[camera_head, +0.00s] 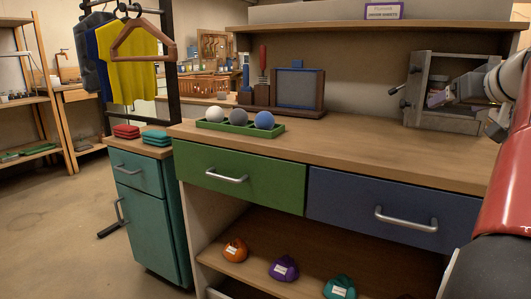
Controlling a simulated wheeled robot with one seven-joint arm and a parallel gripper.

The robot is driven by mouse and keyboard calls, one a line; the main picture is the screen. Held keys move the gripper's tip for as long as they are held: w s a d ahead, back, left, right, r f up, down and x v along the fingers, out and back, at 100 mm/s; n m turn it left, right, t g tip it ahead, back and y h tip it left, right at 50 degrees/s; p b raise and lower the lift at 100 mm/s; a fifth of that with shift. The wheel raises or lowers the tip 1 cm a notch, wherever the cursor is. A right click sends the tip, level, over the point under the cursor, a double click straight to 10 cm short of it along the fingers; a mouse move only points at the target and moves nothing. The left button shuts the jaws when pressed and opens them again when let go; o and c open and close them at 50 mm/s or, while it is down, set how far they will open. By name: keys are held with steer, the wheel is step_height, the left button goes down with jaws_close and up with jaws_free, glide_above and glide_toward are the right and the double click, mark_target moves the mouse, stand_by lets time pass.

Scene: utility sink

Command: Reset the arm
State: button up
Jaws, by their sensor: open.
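My gripper (447,96) is at the right, at the end of my arm, which comes in from the right edge. It reaches toward the opening of a small grey box-like cabinet (416,63) on the workbench. A small jar-like object (438,84) shows inside the cabinet, close to the fingertips. I cannot tell whether the fingers touch it. The gripper looks open, though its fingertips are small and partly hard to make out.
The wooden workbench (370,140) has a green tray (240,127) with three balls and a framed panel (298,88). Below are a green drawer (240,174) and a blue drawer (390,208). The bench top's middle is clear. Shirts hang at left.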

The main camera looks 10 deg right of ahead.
steer(key=s+a+f+g+y, duration=0.1)
steer(key=a+f, duration=0.4)
steer(key=a, duration=0.3)
steer(key=a+f+n+g+y, duration=0.1)
steer(key=a+f, duration=0.3)
steer(key=a, duration=0.3)
steer(key=s+a+f+g+y, duration=0.1)
steer(key=a+f+y, duration=0.1)
steer(key=a+f, duration=0.45)
steer(key=s+a+f+n+g, duration=0.2)
steer(key=s+a+f+g, duration=0.1)
steer(key=s+a+f, duration=1.1)
step_height(320, 180, down, 4)
steer(key=shift+a+r+n+g+p, duration=0.1)
steer(key=shift+a+n+g+p, duration=0.2)
steer(key=shift+g+p, duration=0.1)
steer(key=shift+s, duration=0.1)
steer(key=shift+c, duration=0.3)
